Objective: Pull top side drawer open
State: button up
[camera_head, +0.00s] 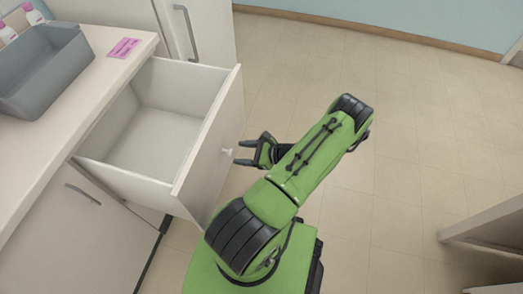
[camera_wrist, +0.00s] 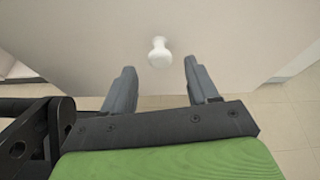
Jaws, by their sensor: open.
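The white top side drawer (camera_head: 212,142) stands pulled out from the counter cabinet, and its empty inside shows in the head view. Its front panel also fills the upper part of the wrist view (camera_wrist: 90,50). A small white round knob (camera_head: 227,152) sits on the drawer front; it also shows in the wrist view (camera_wrist: 160,52). My gripper (camera_head: 240,153) is open and empty, level with the knob and just in front of it. In the wrist view my two fingers (camera_wrist: 160,78) are apart, with the knob beyond their tips and between them, not held.
A grey bin (camera_head: 45,75), pink-capped bottles (camera_head: 32,14) and a pink label (camera_head: 123,47) are on the countertop. A cabinet door with a handle (camera_head: 186,30) stands behind the drawer. The tiled floor (camera_head: 420,110) to the right is clear. A shelf-like furniture edge (camera_head: 490,225) is at the lower right.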

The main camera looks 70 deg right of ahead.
jog(key=p+v, duration=0.1)
jog(key=v, duration=1.1)
jog(key=shift+p, duration=0.3)
